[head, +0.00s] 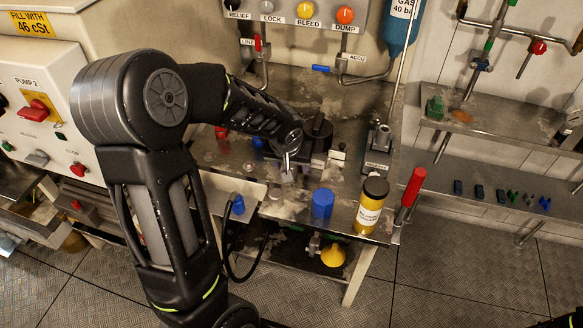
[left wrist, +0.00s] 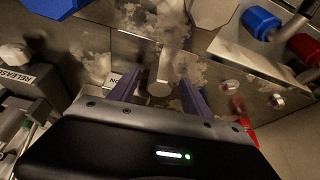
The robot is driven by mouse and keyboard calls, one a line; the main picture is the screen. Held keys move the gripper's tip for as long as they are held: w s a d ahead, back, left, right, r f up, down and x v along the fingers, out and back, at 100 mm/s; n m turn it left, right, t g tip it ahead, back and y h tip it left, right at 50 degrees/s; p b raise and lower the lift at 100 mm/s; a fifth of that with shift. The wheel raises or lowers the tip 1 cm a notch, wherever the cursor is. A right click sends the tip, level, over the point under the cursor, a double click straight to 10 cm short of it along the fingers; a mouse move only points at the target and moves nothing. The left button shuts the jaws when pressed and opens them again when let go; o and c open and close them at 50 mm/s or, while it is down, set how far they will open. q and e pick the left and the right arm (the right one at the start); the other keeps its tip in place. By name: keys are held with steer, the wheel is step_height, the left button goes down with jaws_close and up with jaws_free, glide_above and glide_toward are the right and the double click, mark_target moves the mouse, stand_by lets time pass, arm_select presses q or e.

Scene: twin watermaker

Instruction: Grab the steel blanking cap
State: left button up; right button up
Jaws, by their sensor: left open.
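A grey steel cylindrical piece with a narrower upright part, which looks like the steel blanking cap (left wrist: 160,80), stands on the worn metal bench in the left wrist view. My left gripper (left wrist: 157,92) is open, with one purple finger on each side of the cap. The fingers look apart from it, and its lower part is hidden by the gripper body. In the head view my left gripper (head: 288,166) points down over the bench; the cap cannot be made out clearly there.
A blue cap (head: 322,203), a yellow bottle with a black lid (head: 369,212) and a red handle (head: 413,187) stand along the bench's front right. A release block (left wrist: 25,78) is left of the gripper in the wrist view. A shelf (head: 470,175) holds several small fittings.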

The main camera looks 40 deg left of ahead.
arm_select(q)
steer(key=shift+c, duration=0.6)
jaws_close()
